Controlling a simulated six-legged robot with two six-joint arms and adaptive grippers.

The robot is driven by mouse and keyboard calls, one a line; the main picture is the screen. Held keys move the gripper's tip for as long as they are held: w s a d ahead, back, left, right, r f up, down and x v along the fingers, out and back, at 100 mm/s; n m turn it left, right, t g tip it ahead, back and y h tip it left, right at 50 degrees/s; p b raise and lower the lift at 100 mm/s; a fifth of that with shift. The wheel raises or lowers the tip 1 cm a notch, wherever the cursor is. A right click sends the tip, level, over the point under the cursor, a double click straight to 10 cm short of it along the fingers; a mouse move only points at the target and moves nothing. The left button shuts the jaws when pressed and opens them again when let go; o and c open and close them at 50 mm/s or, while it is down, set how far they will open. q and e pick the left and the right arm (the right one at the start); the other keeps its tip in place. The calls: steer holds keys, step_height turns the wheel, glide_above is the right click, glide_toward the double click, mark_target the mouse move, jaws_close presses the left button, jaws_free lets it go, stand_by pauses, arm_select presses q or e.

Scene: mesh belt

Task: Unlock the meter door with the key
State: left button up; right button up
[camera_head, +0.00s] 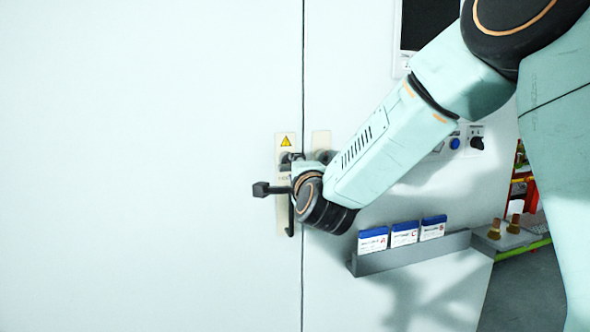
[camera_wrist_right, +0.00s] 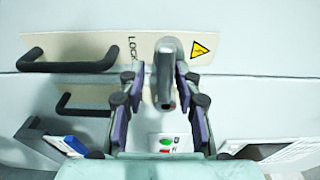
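The white meter door (camera_head: 150,170) is shut against the panel to its right. Its pale lock plate (camera_head: 285,145) has a yellow warning triangle; the plate (camera_wrist_right: 85,50) also shows in the right wrist view, with "LOCK" printed on it. A grey upright piece (camera_wrist_right: 165,85) stands out at the lock. I cannot tell whether it is the key or the lock's own knob. My right gripper (camera_wrist_right: 157,72) is open, its fingers on both sides of this piece with visible gaps. In the head view my right wrist hides the fingers and part of the lock. My left gripper is out of view.
Black handles (camera_wrist_right: 70,62) sit beside the lock. A grey rack (camera_head: 415,252) with blue-and-white cards (camera_head: 404,233) is mounted below my right forearm. Switches (camera_head: 476,140) and a dark screen (camera_head: 425,22) are at right. The door's left side is clear.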

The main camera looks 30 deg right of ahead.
steer(key=shift+o, duration=0.2)
steer(key=shift+s+a+r, duration=0.1)
steer(key=shift+a+r, duration=0.1)
steer(key=shift+a, duration=0.15)
steer(key=v, duration=1.2)
